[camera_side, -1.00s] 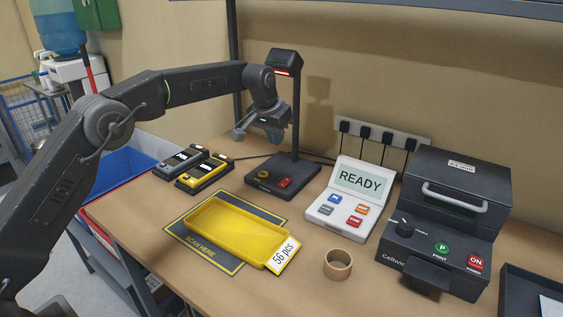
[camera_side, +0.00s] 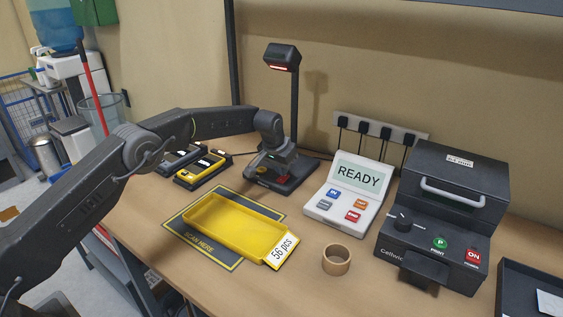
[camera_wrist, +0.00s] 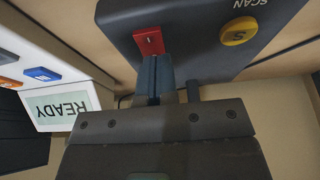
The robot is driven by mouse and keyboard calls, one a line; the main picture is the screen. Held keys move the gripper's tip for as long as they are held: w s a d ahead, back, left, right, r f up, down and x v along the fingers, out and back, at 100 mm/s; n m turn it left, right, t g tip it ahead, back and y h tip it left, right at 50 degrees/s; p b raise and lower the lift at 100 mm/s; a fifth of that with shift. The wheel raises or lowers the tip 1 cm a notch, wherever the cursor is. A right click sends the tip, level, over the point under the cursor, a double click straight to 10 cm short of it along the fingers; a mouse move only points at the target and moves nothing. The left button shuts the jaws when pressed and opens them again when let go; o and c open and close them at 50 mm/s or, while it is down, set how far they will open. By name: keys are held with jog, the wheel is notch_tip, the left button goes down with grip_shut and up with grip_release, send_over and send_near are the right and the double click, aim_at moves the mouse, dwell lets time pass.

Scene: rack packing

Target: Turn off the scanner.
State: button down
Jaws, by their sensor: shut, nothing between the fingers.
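The scanner (camera_side: 283,56) is a black post lamp on a flat base, with a red strip glowing under its head. In the wrist view its base (camera_wrist: 195,40) carries a red rocker switch (camera_wrist: 149,40) and a round yellow button (camera_wrist: 239,31) marked S, with SCAN printed beside it. My gripper (camera_wrist: 155,62) is shut and empty. Its fingertips are right at the edge of the red switch; I cannot tell whether they touch it. In the side view my gripper (camera_side: 259,166) is low over the scanner base and hides part of it.
A READY display unit (camera_side: 347,195) stands right of the scanner, with a black printer (camera_side: 440,215) beyond it. A yellow tray (camera_side: 235,228) lies on the scan mat (camera_side: 185,236) in front. Two handheld devices (camera_side: 200,168) sit to the left. A tape ring (camera_side: 336,260) lies near the front.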

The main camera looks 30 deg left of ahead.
jog(key=shift+w+f, duration=0.3)
jog(key=shift+f, duration=0.4)
jog(key=shift+s, duration=0.9)
jog(key=w+v, duration=0.1)
jog(key=v, duration=1.3)
jog(key=shift+r, duration=0.5)
